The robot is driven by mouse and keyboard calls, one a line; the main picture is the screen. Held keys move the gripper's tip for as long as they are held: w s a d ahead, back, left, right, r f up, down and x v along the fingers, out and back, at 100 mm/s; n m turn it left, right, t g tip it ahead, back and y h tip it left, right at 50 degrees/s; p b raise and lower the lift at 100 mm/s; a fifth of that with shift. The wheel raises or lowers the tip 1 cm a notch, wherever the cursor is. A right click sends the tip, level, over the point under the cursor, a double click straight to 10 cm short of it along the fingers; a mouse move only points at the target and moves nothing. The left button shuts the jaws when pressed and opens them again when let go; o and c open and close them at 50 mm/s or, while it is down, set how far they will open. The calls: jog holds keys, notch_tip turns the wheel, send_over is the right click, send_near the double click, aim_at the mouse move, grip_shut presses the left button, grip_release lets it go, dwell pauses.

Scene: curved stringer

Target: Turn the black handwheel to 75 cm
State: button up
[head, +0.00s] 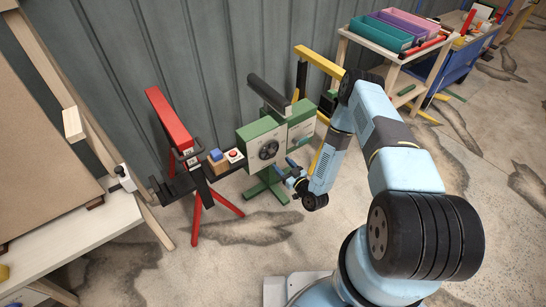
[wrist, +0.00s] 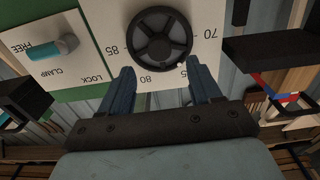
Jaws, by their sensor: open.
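The black handwheel (head: 268,150) is on the pale front plate of a green machine (head: 250,134) in the head view. In the wrist view the handwheel (wrist: 160,35) is at top centre, over a scale reading 85, 80 and 70. The part of the scale between 80 and 70 is behind a finger. A small white mark shows at the wheel's lower right edge. My gripper (wrist: 160,72) is open, its blue fingertips below and to either side of the wheel's lower rim; contact cannot be told. In the head view my gripper (head: 288,176) is right of and below the wheel.
A teal lever (wrist: 65,43) sits on a plate marked FREE, CLAMP and LOCK beside the wheel. Shelves with trays (head: 385,35) stand behind on the right. The front floor is partly clear.

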aim_at(273, 155)
jog(key=x, duration=0.6)
jog(key=shift+w+a, duration=0.25)
jog(key=shift+w, duration=0.05)
jog(key=c, duration=1)
jog(key=shift+c, duration=0.2)
